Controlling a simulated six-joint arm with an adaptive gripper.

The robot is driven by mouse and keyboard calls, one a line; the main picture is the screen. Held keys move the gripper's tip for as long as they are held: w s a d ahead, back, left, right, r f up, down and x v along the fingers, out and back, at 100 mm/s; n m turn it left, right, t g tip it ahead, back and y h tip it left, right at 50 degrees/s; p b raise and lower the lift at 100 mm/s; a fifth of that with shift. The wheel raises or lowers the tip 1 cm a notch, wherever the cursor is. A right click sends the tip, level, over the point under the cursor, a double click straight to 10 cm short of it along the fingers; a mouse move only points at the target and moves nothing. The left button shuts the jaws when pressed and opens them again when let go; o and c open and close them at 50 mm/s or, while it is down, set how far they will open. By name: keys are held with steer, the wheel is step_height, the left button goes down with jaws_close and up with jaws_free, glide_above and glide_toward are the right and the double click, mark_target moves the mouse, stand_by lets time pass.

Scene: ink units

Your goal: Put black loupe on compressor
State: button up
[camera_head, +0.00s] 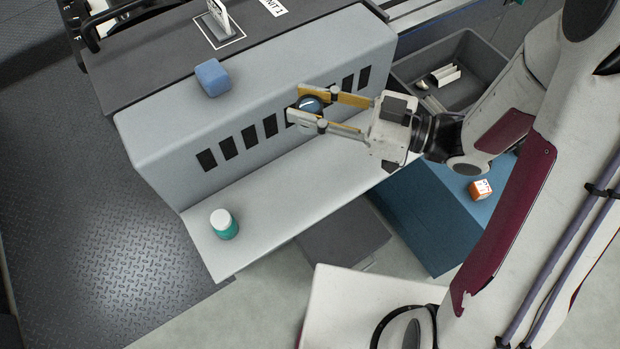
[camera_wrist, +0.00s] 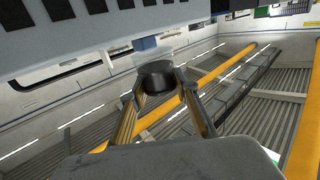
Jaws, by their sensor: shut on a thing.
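My gripper (camera_head: 314,105) is shut on the black loupe (camera_head: 309,103), a small dark round thing held between the two fingertips. In the head view the gripper and loupe appear in front of the vented face of the long pale grey compressor (camera_head: 290,75). The wrist view shows the loupe (camera_wrist: 157,77) as a short black cylinder between the fingertips. In that view part of the grey housing with dark vents spans the top edge. I cannot tell the gap between loupe and housing.
A blue rounded cube (camera_head: 212,77) sits on the housing's top. A white-lidded green jar (camera_head: 223,224) stands on the lower ledge. A grey bin (camera_head: 470,45) holding small items is behind my wrist. An orange-and-white box (camera_head: 481,189) sits on a blue surface. Most of the top is clear.

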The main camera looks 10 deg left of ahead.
glide_above(310, 181)
step_height(310, 181, down, 13)
stand_by(0.6)
steer(key=shift+f, duration=0.2)
steer(key=shift+f, duration=2.8)
steer(key=shift+f, duration=0.15)
steer(key=shift+f, duration=1.95)
steer(key=shift+f, duration=0.1)
steer(key=o, duration=1.1)
